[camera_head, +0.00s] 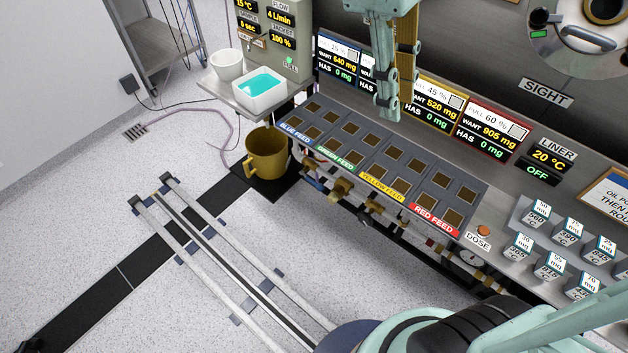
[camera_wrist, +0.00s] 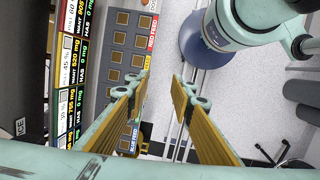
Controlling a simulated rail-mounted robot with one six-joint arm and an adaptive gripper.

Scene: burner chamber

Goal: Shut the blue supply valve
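My gripper (camera_head: 396,98) hangs in front of the display wall, above the back of the feed panel. In the wrist view my gripper (camera_wrist: 161,84) has its two fingers apart with nothing between them. The blue feed label (camera_head: 294,132) marks the left end of the feed panel (camera_head: 372,163). Below that end, under the panel's front edge, a small blue part (camera_head: 313,183) shows beside brass fittings (camera_head: 341,188). It may be the blue supply valve, but its handle and position are too small and shadowed to tell. My gripper is above and apart from these fittings.
A yellow mug (camera_head: 267,153) stands on a dark mat below the left shelf. The shelf (camera_head: 240,107) holds a white cup (camera_head: 227,64) and a white basin (camera_head: 260,90) of turquoise liquid. Labelled blocks (camera_head: 540,212) stand at right. Open floor lies around my rail.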

